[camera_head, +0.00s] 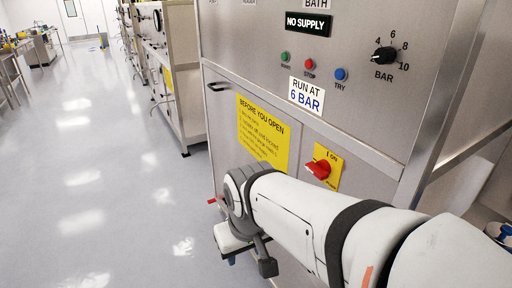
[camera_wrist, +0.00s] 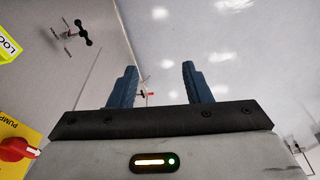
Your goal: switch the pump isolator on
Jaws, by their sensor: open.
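The pump isolator is a red rotary knob (camera_head: 318,168) on a yellow plate (camera_head: 328,182) marked "I ON", low on the steel front panel. It also shows at the left edge of the wrist view as a red knob (camera_wrist: 17,149) on a yellow plate (camera_wrist: 12,128) lettered "PUMP". Which mark the knob points at is hard to tell. My gripper (camera_wrist: 159,68) is open and empty, its two blue fingers pointing away from the wrist camera toward the floor side. It is apart from the knob, to its left in the head view, where my wrist mostly hides the fingers.
A black display (camera_head: 308,23) reads "NO SUPPLY". Below it are green, red and blue buttons and a black BAR dial (camera_head: 385,55). A yellow notice (camera_head: 263,133) is left of the isolator. A small red-ended part (camera_head: 213,201) sticks out beside my wrist. Open floor (camera_head: 95,170) lies left.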

